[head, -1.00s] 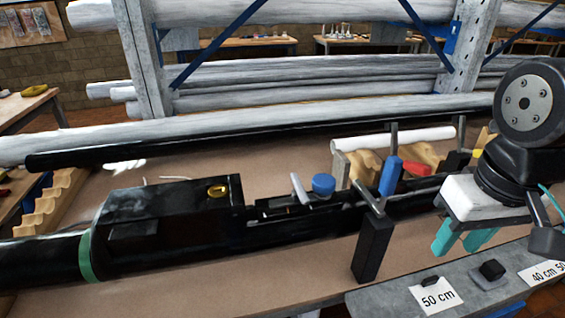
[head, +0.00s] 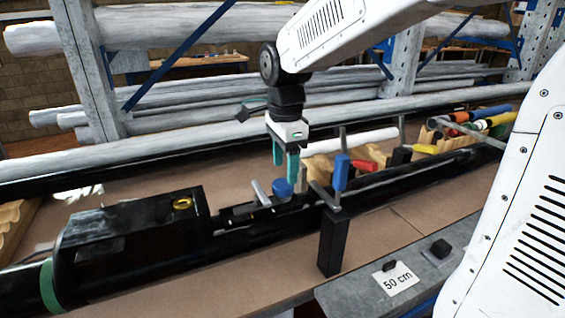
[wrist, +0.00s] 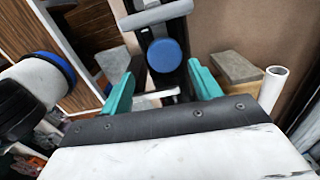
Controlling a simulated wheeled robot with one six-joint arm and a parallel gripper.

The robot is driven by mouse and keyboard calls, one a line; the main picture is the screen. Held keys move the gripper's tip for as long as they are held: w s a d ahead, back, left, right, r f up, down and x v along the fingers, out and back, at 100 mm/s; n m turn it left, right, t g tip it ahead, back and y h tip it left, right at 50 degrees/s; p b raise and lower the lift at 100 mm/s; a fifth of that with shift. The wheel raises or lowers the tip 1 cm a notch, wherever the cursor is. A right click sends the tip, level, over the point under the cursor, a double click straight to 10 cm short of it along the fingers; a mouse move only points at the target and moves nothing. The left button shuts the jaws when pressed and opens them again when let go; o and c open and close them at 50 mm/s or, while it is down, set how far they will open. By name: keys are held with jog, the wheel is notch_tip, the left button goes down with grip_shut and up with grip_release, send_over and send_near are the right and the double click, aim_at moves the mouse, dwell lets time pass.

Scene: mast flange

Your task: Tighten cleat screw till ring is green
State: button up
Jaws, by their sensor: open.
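The black mast (head: 120,235) lies along the bench. A blue round knob (head: 282,187), which looks like the cleat screw's head, sits on it beside a grey bar (head: 262,193). My gripper (head: 285,165) is open and empty, pointing down, just above or behind the knob. In the wrist view the knob (wrist: 163,56) lies beyond and between the teal fingertips, apart from them. A yellow ring (head: 182,203) is on the black block of the mast. A green band (head: 49,286) circles the mast further left. The screw's shaft is not visible.
A clamp with a blue handle (head: 341,172) stands close right of the knob, on a black post (head: 331,242). A red-handled clamp (head: 364,165) is behind it. Grey tubes (head: 250,95) fill the rack behind.

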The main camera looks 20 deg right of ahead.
aim_at(283, 183)
jog(key=shift+w+a+f+m, duration=0.1)
jog(key=shift+w+f+m, duration=0.2)
jog(key=shift+w+f, duration=0.1)
jog(key=shift+f, duration=3.1)
jog(key=c, duration=1.1)
jog(key=shift+o, duration=0.2)
